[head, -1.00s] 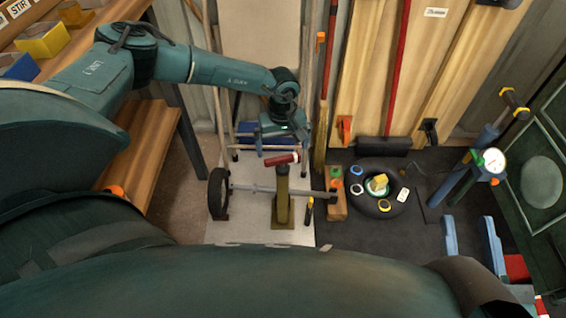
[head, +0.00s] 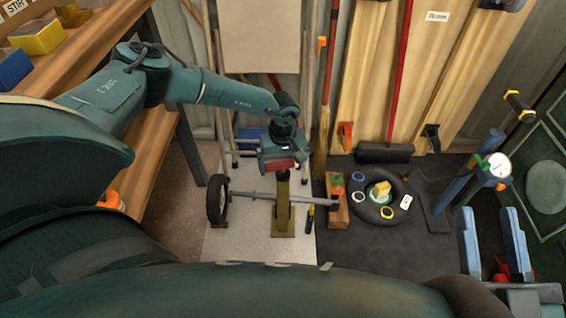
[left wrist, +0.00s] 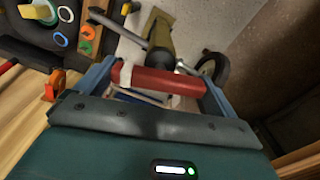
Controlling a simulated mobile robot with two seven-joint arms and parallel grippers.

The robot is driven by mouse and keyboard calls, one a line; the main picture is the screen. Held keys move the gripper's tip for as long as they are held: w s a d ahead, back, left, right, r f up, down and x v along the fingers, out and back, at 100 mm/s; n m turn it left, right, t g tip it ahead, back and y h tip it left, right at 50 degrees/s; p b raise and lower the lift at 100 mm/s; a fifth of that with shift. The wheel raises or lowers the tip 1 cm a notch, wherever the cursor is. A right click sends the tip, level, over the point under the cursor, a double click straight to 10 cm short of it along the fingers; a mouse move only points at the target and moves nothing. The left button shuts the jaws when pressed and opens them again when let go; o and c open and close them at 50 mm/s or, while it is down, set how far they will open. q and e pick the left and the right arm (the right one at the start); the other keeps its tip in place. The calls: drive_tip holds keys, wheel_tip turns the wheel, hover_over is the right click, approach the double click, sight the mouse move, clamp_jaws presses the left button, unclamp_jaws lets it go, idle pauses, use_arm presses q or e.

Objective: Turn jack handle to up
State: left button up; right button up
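The jack is an olive post with a base plate (head: 283,222), standing on the pale floor panel. Its red handle (head: 281,165) lies roughly sideways at the top, partly hidden by my left gripper (head: 280,163) in the head view. In the left wrist view the red handle (left wrist: 160,81) spans lengthwise between the widely spaced blue fingers of my left gripper (left wrist: 160,82). Its ends look close to the fingers; I cannot tell whether they touch. My right gripper (head: 494,235) is open and empty at the lower right, far from the jack.
A grey bar (head: 250,195) with a black wheel (head: 216,200) crosses by the jack post. A wooden block with coloured rings (head: 337,205) and a black tyre (head: 377,212) lie to the right. A broom (head: 320,150) leans behind. A wooden shelf (head: 145,165) stands left.

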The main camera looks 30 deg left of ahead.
use_arm(q)
drive_tip(key=shift+c, duration=0.6)
drive_tip(key=shift+m, duration=1.7)
use_arm(e)
drive_tip(key=shift+s+f, duration=0.1)
drive_tip(key=shift+f, duration=0.15)
use_arm(q)
drive_tip(key=o, duration=0.6)
